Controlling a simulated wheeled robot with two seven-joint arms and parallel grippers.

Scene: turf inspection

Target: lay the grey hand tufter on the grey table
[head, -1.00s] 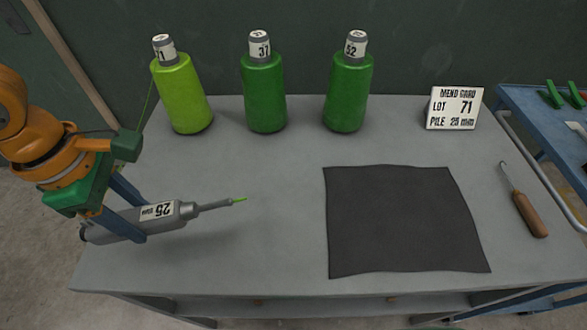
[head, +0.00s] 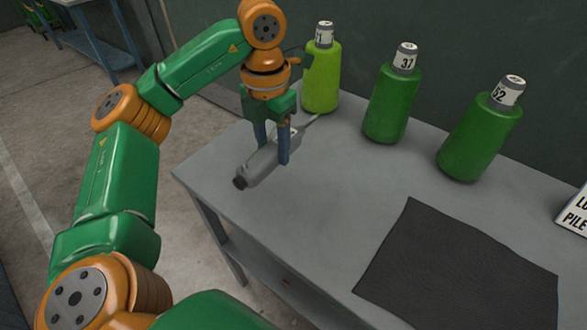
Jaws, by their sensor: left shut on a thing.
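The grey hand tufter (head: 258,167) is in my left gripper (head: 273,157), near the left end of the grey table (head: 315,215). The two blue fingers straddle its body. Its dark rear end points to the lower left, and its thin nozzle points up and right toward the light green cone. The tufter lies low over the tabletop; I cannot tell whether it touches. Its label is mostly hidden by the fingers. My right gripper is not in view.
A light green yarn cone (head: 321,78) stands just behind the tufter. Two darker green cones, 37 (head: 391,98) and 52 (head: 480,135), stand along the back. A dark mat (head: 465,270) lies at right. A lot card (head: 575,212) is at the right edge. Bare table lies between.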

